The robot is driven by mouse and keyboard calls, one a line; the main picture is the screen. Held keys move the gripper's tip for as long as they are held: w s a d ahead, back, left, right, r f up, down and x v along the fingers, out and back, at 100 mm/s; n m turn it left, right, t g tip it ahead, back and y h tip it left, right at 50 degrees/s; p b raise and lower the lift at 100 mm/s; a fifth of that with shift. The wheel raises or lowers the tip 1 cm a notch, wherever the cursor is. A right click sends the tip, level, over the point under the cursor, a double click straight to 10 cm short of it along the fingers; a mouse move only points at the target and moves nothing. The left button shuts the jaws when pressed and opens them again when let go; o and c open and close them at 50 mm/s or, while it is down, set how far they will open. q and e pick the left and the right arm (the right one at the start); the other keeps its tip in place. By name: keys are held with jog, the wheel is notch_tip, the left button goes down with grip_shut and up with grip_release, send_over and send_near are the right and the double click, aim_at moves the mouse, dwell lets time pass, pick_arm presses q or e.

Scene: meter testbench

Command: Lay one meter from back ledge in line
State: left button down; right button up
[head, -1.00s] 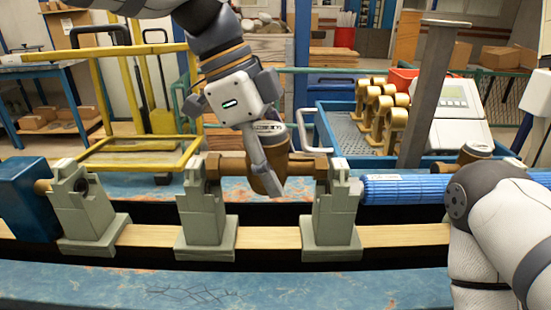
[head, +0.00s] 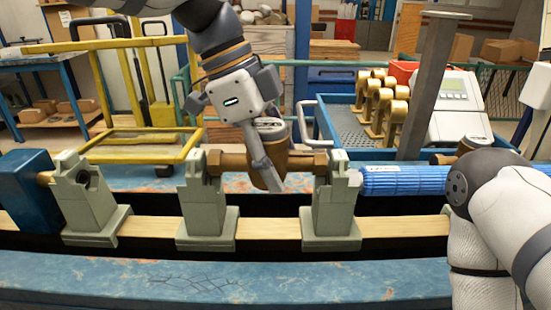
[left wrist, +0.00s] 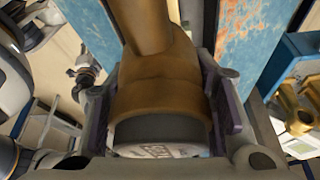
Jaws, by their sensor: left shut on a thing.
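My left gripper (head: 258,150) is shut on a bronze meter (head: 280,165) with a round dial on top. In the head view the meter's pipe ends span between the middle grey-green support (head: 203,205) and the right grey-green support (head: 332,205), at the height of their tops. Whether it rests fully on them I cannot tell. In the left wrist view the meter body (left wrist: 160,75) fills the space between the two fingers. Another meter (head: 470,146) shows partly at the right, behind my right arm. My right gripper is not visible.
A third support (head: 88,200) and a blue block (head: 28,195) stand at the left of the wooden rail (head: 265,228). A blue ribbed roll (head: 400,182) lies right of the right support. A blue tray (head: 335,125) of bronze meters (head: 383,105) and a grey post (head: 430,85) stand behind.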

aim_at(282, 126)
pick_arm(q)
jog(key=shift+f, duration=1.3)
jog(key=shift+f, duration=0.3)
jog(key=c, duration=0.7)
grip_release()
jog(key=shift+f, duration=0.1)
jog(key=shift+r, duration=5.5)
